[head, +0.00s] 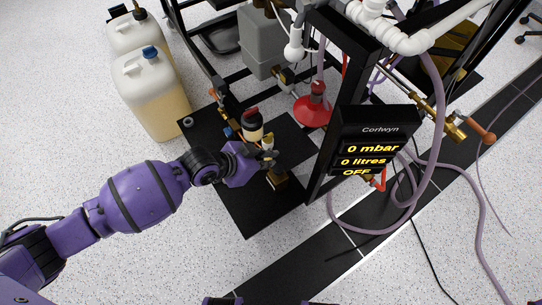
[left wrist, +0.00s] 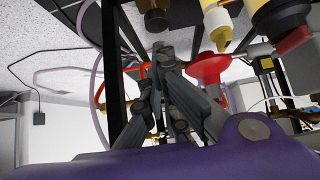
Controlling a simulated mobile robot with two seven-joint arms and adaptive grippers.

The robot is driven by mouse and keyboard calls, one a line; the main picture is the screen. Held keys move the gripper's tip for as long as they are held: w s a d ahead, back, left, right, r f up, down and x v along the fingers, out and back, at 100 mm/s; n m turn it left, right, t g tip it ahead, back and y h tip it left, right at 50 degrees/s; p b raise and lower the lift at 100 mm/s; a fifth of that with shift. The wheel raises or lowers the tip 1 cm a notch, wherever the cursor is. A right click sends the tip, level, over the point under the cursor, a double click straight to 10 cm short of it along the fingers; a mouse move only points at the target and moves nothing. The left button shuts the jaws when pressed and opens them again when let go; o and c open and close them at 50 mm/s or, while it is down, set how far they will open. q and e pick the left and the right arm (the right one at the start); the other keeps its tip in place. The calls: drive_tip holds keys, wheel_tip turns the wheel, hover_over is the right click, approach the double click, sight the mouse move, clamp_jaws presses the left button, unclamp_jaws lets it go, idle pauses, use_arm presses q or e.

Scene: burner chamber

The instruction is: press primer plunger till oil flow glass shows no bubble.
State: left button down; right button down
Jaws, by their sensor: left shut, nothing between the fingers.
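My left gripper (head: 268,157) is shut and empty, over the black base plate (head: 240,205). It is close beside a small white part with a yellow tip (head: 267,141) and a pale cylinder with a red top (head: 253,125). A brass block (head: 277,181) sits just below the gripper. In the left wrist view the closed fingers (left wrist: 160,60) point up the picture; the white part with the yellow tip (left wrist: 217,25) is to their right, apart from them. I cannot tell which part is the primer plunger, nor make out bubbles in a flow glass. My right gripper is out of view.
A black display (head: 375,148) reads 0 mbar, 0 litres, OFF. A red funnel-shaped part (head: 313,108) stands behind the plate. Two jugs (head: 152,92) stand at upper left. Purple hoses (head: 430,160) hang on the right.

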use_arm(q)
drive_tip(key=shift+p+v, duration=0.4)
drive_tip(key=shift+v, duration=1.2)
drive_tip(key=shift+s+a+f, duration=0.1)
drive_tip(key=shift+f, duration=0.1)
